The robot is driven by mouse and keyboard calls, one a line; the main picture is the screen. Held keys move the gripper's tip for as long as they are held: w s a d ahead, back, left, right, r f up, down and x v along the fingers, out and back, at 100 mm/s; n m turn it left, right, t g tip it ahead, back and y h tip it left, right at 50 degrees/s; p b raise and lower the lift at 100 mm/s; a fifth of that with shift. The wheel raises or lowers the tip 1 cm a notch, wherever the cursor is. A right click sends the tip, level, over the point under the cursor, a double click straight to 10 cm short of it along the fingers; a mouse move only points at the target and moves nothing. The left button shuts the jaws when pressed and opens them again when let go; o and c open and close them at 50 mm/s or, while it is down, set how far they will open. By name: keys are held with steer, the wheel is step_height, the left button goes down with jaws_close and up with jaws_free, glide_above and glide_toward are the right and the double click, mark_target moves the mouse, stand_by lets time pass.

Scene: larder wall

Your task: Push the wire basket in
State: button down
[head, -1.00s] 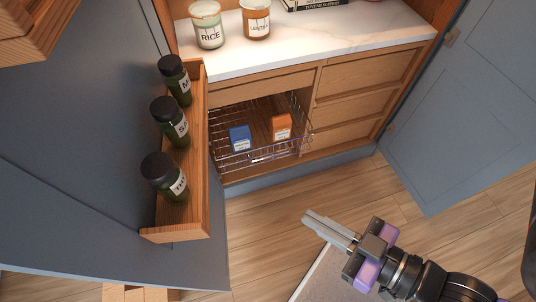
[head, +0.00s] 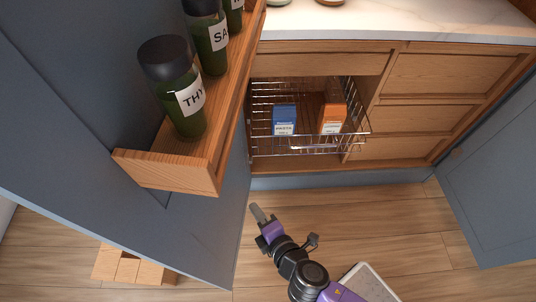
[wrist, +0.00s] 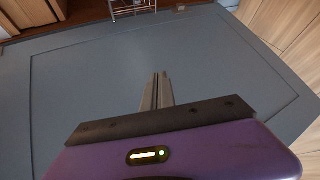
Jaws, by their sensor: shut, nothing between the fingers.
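The wire basket (head: 300,146) is pulled partly out of the open bay at the lower left of the cabinet. A blue box (head: 285,120) and an orange box (head: 332,117) stand in it. In the wrist view a small part of the wire basket (wrist: 133,7) shows at the top edge. My gripper (head: 258,213) is shut and empty, below and in front of the basket, apart from it. In the wrist view my gripper's fingers (wrist: 157,92) lie together against a blue-grey panelled door.
The open blue-grey door (head: 70,150) at left carries a wooden rack (head: 165,171) with dark green spice jars (head: 182,95). Another open door (head: 490,190) stands at right. Wooden drawers (head: 440,80) are right of the basket.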

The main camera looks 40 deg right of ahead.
steer(key=w+d+f+n+h+b, duration=0.2)
steer(key=w+d+f+n+h, duration=0.1)
steer(key=w+f+n+h, duration=0.15)
steer(key=n+t+h, duration=0.2)
steer(key=n+h, duration=0.2)
steer(key=n, duration=0.3)
glide_toward(268, 137)
steer(key=shift+n, duration=0.25)
steer(key=b+x, duration=0.1)
steer(key=x, duration=0.6)
steer(key=shift+a+f+b, duration=0.1)
steer(key=shift+a+b, duration=0.05)
steer(key=shift+b, duration=0.2)
steer(key=shift+w, duration=0.1)
steer(key=b+x, duration=0.6)
steer(key=x, duration=0.8)
steer(key=shift+w+d, duration=0.2)
steer(key=shift+d, duration=0.15)
steer(key=shift+d, duration=0.15)
